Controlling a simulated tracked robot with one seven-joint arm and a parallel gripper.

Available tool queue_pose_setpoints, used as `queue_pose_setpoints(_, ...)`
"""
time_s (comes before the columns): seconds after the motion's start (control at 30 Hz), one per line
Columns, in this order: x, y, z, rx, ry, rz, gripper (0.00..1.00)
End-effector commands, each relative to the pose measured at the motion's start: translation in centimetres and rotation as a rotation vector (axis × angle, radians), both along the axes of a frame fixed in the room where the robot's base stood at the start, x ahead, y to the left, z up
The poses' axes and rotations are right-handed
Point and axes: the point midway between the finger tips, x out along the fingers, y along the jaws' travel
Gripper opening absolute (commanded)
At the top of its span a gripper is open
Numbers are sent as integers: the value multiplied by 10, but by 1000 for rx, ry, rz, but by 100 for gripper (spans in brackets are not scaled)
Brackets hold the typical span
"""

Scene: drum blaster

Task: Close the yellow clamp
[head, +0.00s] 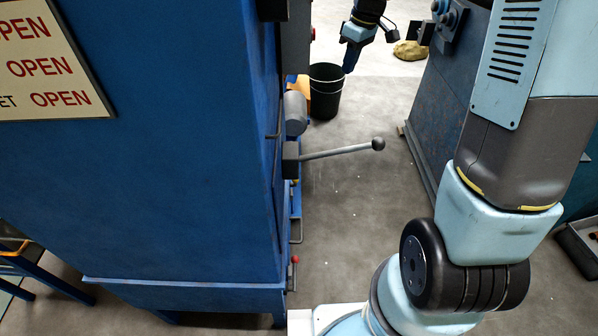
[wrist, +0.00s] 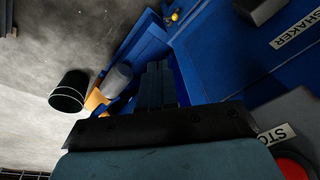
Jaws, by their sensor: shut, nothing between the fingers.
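In the wrist view, a small yellow part (wrist: 174,16) sits near the top, against the blue machine (wrist: 205,65); it may be the yellow clamp, but it is too small to tell whether it is open or closed. My gripper (wrist: 158,66) points toward the machine with its fingers together and empty, apart from the yellow part. In the head view my gripper (head: 349,62) hangs at the top, right of the blue machine (head: 170,150). A tiny yellow spot (head: 295,182) shows at the machine's edge; I cannot tell if it is the clamp.
A black bucket (head: 326,84) stands on the floor near my gripper. A lever with a ball end (head: 340,150) juts from the machine, below a grey cylinder (head: 295,113). A red button (wrist: 293,168) shows at the wrist view's lower right.

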Motion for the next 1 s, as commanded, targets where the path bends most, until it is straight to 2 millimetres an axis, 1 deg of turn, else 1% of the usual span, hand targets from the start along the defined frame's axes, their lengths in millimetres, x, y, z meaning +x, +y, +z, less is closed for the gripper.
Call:
queue_pose_setpoints(0.03, 8, 3, -11, 7, 13, 22, 0)
queue_pose_setpoints(0.2, 30, 12, -45, 31, 41, 100, 0)
queue_pose_setpoints(0.37, 48, 20, -79, 58, 68, 172, 0)
queue_pose_setpoints(0.5, 63, 27, -110, 86, 87, 231, 0)
queue_pose_setpoints(0.77, 84, 40, -173, 142, 119, 337, 0)
queue_pose_setpoints(1.0, 97, 53, -234, 203, 142, 429, 0)
